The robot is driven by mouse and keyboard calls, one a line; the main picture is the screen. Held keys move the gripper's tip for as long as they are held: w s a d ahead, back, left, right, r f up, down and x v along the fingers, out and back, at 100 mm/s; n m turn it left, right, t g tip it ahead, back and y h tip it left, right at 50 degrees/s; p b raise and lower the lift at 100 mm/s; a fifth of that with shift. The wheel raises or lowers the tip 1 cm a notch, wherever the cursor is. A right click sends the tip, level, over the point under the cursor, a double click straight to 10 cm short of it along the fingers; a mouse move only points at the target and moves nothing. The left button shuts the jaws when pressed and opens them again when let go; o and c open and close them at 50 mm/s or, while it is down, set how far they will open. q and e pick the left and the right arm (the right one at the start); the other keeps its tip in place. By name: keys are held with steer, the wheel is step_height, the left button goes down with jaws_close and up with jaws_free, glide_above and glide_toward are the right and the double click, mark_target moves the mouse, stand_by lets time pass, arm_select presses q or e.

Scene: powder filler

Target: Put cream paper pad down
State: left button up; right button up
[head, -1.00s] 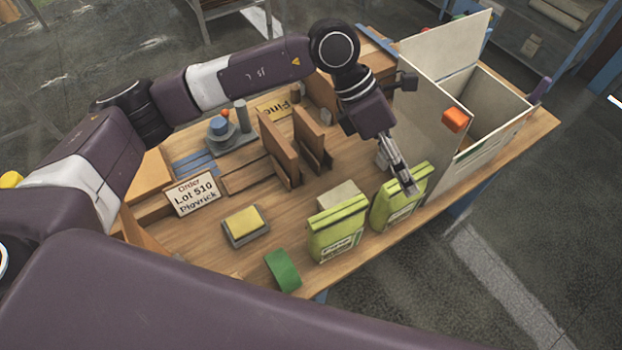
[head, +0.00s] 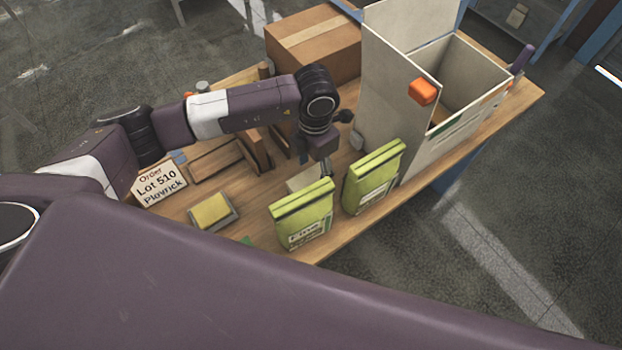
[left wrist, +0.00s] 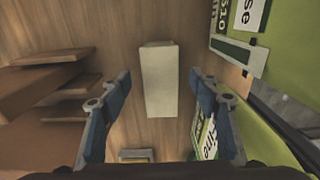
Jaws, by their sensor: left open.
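The cream paper pad (left wrist: 160,80) lies on the wooden table, between the spread fingers in the left wrist view. In the head view the pad (head: 304,180) is partly hidden behind a green bag. My left gripper (head: 326,170) points down just above and beside it, its fingertips partly hidden by the bags. In the left wrist view its blue-padded fingers stand wide apart, one to each side of the pad, with no visible contact. My right gripper is not in view.
Two upright green bags (head: 303,217) (head: 373,178) stand close in front of the gripper. A yellow block on a grey tray (head: 229,223), an order card (head: 160,183) and wooden dividers (head: 255,150) lie left. An open cream box (head: 394,105) and a cardboard carton (head: 313,42) stand behind.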

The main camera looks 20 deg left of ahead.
mark_target(316, 174)
arm_select(q)
steer(key=f, duration=0.1)
steer(key=f+p, duration=0.1)
steer(key=f, duration=0.1)
steer(key=shift+w+d+f, duration=0.15)
steer(key=shift+d+f, duration=0.05)
steer(key=shift+f, duration=0.3)
steer(key=shift+c, duration=0.4)
steer(key=c, duration=1.1)
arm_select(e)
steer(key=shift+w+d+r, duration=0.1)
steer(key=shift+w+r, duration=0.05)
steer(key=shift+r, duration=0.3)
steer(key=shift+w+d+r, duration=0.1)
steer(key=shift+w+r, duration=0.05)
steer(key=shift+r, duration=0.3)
arm_select(q)
steer(key=shift+o, duration=0.2)
steer(key=shift+w, duration=0.1)
